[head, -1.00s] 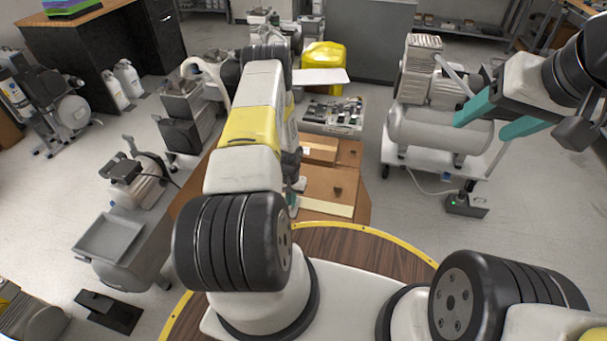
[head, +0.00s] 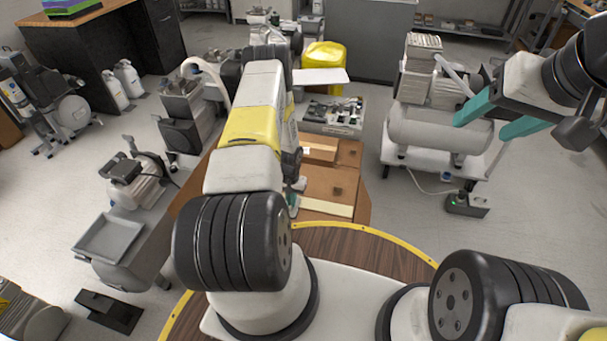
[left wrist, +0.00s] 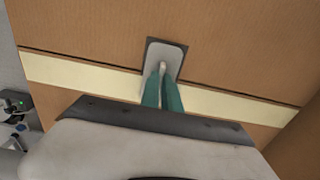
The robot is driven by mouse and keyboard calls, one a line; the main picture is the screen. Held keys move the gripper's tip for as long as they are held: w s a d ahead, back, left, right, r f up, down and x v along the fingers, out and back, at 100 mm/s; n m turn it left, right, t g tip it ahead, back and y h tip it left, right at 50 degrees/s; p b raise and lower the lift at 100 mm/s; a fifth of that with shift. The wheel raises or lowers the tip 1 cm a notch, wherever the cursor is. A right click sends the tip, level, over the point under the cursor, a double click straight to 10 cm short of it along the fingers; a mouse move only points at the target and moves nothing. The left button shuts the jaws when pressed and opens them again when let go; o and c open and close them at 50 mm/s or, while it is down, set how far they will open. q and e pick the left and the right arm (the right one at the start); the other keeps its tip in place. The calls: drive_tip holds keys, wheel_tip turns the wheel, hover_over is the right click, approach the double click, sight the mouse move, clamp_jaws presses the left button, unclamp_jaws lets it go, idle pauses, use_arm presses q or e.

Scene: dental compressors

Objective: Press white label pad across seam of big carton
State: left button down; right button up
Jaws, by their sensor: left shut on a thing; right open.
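The big carton (head: 345,180) is brown and stands in front of me; my left arm hides part of its top. A cream strip (left wrist: 80,75) with a dark seam line along it crosses the carton in the left wrist view. My left gripper (left wrist: 162,72) is shut on the small knob of a pale grey-white pad with a dark border, the label pad (left wrist: 160,52). The pad lies mostly on the far side of the strip, its near end overlapping it. I cannot tell whether it touches the carton. My right gripper (head: 480,128) is open and empty, at the upper right.
A compressor tank on a white cart (head: 440,140) stands right of the carton, below my right gripper. A grey crate of small parts (head: 335,115) and a yellow bin (head: 324,55) are behind the carton. More machines stand on the left. Grey floor is open at the right.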

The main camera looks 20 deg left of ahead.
use_arm(q)
drive_tip(key=c, duration=1.5)
unclamp_jaws()
wheel_tip(320, 180, up, 8)
drive_tip(key=shift+w+r, duration=0.1)
drive_tip(key=w+d+r+t, duration=0.1)
drive_tip(key=w+r+t, duration=0.15)
drive_tip(key=r, duration=1.65)
drive_tip(key=d+v, duration=0.2)
drive_tip(key=v, duration=0.7)
drive_tip(key=w+d+v, duration=0.1)
drive_tip(key=d+v, duration=0.1)
drive_tip(key=v, duration=0.7)
drive_tip(key=s+d+r+t, duration=0.1)
drive_tip(key=s+d+r, duration=0.1)
drive_tip(key=s+r, duration=0.3)
drive_tip(key=s+d+r+t+h, duration=0.1)
drive_tip(key=s+d+r, duration=0.2)
drive_tip(key=s+r, duration=0.3)
drive_tip(key=s+d+r+m+t+h, duration=0.1)
drive_tip(key=s+d+r, duration=0.1)
drive_tip(key=s+r, duration=0.4)
drive_tip(key=shift+s+d+t, duration=0.2)
drive_tip(key=shift+s, duration=1.2)
drive_tip(key=shift+s+d+t, duration=0.15)
drive_tip(key=shift+s+d, duration=0.05)
drive_tip(key=shift+s, duration=1.2)
